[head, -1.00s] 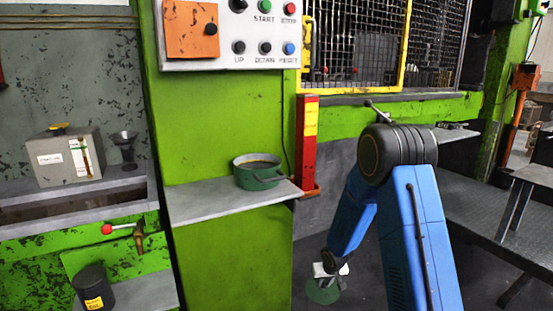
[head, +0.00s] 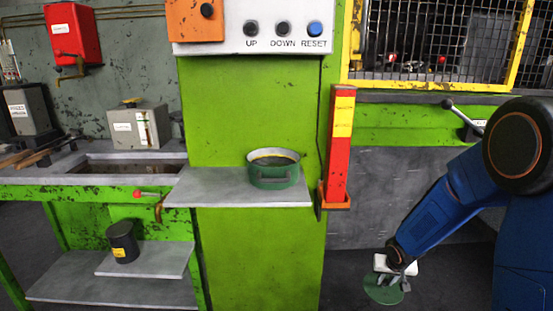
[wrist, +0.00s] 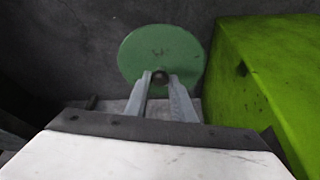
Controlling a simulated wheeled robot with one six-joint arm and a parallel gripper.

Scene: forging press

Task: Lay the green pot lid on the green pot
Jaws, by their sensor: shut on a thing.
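The green pot (head: 274,170) stands upright and uncovered on a grey shelf (head: 215,188) fixed to the green press column. Something dark yellowish shows inside it. The green pot lid (head: 382,290) is a round disc low at the lower right of the head view. My gripper (head: 402,284) is shut on the lid, well below and to the right of the pot. In the wrist view the lid (wrist: 161,54) lies just beyond my gripper (wrist: 160,78), whose two fingers close on its dark round knob.
A red and yellow post (head: 340,140) with an orange bracket stands right of the shelf. A button panel (head: 265,28) hangs above the pot. A green block face (wrist: 275,80) is close on the right in the wrist view. A black canister (head: 124,242) stands lower left.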

